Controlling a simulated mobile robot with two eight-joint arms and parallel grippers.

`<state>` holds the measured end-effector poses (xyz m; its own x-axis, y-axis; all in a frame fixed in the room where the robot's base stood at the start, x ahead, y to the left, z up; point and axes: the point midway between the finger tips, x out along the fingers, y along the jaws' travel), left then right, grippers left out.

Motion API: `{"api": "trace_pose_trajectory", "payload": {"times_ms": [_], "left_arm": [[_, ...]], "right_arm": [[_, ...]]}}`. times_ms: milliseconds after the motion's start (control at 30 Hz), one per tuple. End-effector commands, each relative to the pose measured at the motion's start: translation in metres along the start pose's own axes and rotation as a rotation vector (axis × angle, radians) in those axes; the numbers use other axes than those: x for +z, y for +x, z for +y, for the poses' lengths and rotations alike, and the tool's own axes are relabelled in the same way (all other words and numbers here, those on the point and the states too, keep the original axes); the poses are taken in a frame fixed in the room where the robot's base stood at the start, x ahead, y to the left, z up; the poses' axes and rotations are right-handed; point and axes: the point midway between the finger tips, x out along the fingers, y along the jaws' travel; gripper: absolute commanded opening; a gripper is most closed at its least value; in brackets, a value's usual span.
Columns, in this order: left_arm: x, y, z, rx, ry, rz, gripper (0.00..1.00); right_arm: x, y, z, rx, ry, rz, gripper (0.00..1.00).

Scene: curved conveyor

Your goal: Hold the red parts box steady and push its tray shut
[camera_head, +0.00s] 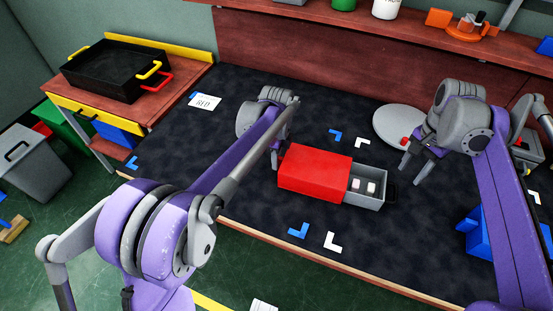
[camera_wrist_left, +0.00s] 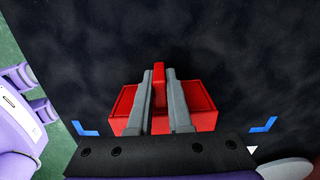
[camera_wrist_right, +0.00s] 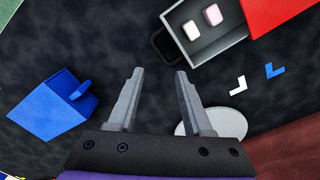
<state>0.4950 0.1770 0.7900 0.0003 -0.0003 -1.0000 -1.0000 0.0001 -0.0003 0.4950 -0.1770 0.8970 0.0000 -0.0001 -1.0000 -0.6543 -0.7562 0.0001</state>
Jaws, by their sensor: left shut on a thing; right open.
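The red parts box (camera_head: 315,170) lies on the dark mat, with its grey tray (camera_head: 375,199) pulled out to the right. The tray has a black handle (camera_wrist_right: 167,48) and holds two small blocks, one white and one pinkish, seen in the right wrist view. My left gripper (camera_wrist_left: 159,80) is shut on a red upright part at the left end of the box; in the head view its fingers (camera_head: 275,158) are partly hidden by my arm. My right gripper (camera_head: 409,170) is open and empty, above the mat to the right of the tray; it also shows in the right wrist view (camera_wrist_right: 159,75).
A round grey disc (camera_head: 398,126) lies behind the tray. A blue bin (camera_wrist_right: 52,105) stands at the right. Blue and white corner marks (camera_head: 333,242) lie on the mat around the box. A black crate (camera_head: 113,70) stands on a side table at the left.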

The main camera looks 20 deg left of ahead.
Motion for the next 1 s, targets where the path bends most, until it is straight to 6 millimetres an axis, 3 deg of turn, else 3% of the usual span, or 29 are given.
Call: {"api": "trace_pose_trajectory", "payload": {"times_ms": [33,300,467,800,1000], "left_arm": [[0.000,0.000,0.000,0.000,0.000,0.000,0.00],[0.000,0.000,0.000,0.000,0.000,0.000,0.00],[0.000,0.000,0.000,0.000,0.000,0.000,0.00],[0.000,0.000,0.000,0.000,0.000,0.000,0.00],[0.000,0.000,0.000,0.000,0.000,0.000,0.00]], "right_arm": [[0.000,0.000,0.000,0.000,0.000,0.000,0.46],[0.000,0.000,0.000,0.000,0.001,-0.001,0.00],[-0.010,0.006,0.010,-0.018,0.092,-0.059,0.00],[-0.065,0.018,0.070,-0.185,0.623,-0.459,0.00],[-0.087,0.011,0.095,-0.266,0.778,-0.608,0.00]]}}
